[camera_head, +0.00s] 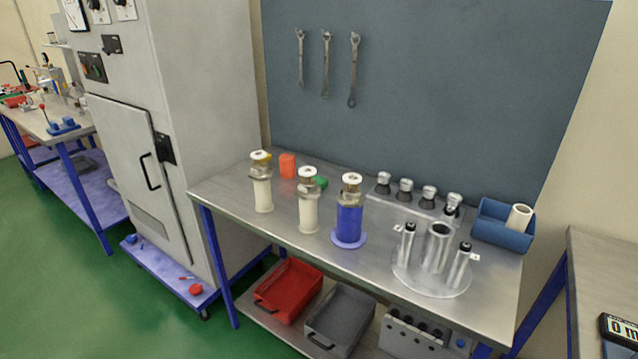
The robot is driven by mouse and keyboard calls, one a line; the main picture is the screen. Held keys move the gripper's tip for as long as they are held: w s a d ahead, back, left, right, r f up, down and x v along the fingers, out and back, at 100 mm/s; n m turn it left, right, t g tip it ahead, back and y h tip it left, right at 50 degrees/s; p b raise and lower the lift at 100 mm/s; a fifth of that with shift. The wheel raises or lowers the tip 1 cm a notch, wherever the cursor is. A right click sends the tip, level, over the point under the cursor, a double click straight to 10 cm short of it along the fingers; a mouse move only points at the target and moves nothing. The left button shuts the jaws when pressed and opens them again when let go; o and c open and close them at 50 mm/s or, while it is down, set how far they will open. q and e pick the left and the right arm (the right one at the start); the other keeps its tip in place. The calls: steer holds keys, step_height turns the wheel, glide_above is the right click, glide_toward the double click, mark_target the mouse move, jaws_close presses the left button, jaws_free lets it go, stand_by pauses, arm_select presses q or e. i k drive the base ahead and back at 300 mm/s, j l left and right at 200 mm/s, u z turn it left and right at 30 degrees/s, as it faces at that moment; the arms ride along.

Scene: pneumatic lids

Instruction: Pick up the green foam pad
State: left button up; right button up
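The green foam pad (320,182) lies near the back of the metal workbench (274,228). It shows as a small green patch behind and to the right of the middle cream cylinder (308,207), which hides part of it. An orange-red block (287,165) stands behind and to the left of the pad. Neither of my grippers is in view.
Another cream cylinder (262,188) and a blue cylinder (349,218) stand near the pad. A round metal fixture (431,278), several black-and-silver fittings and a blue bin (490,237) fill the right side. Red (289,290) and grey (340,318) trays sit below.

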mark_target(320, 181)
steer(key=i+j, duration=0.2)
steer(key=j, duration=0.15)
steer(key=i+j, duration=0.2)
steer(key=j, duration=0.15)
steer(key=i+j, duration=0.2)
steer(key=i+j+z, duration=0.25)
steer(key=j, duration=0.15)
steer(key=j+z, duration=0.3)
